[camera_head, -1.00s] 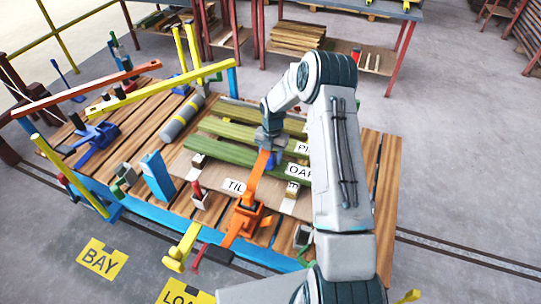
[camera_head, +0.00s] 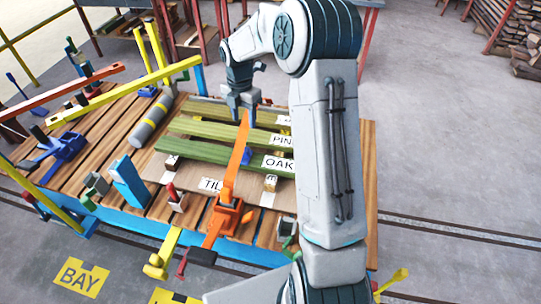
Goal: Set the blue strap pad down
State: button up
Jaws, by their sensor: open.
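The orange strap runs up from an orange ratchet base (camera_head: 225,215) at the front of the wooden deck. My gripper (camera_head: 243,113) is open, pointing down near the strap's upper end. It appears apart from the blue piece, and I see nothing held between its fingers.
Labels reading PIN, OAK and TIL lie by the boards. A grey cylinder (camera_head: 151,122), a blue post (camera_head: 130,180) and a yellow bar (camera_head: 125,95) crowd the deck's left side. My arm hides much of the right side. Open floor (camera_head: 450,140) lies to the right.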

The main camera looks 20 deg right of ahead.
jog(key=s+r+m+t, duration=0.2)
jog(key=s+r+m, duration=1.05)
jog(key=s, duration=0.25)
jog(key=s+a+m+t, duration=0.1)
jog(key=s+m+t, duration=0.1)
jog(key=s+m, duration=1)
jog(key=s, duration=0.3)
jog(key=shift+f+m, duration=0.15)
jog(key=shift+m, duration=0.2)
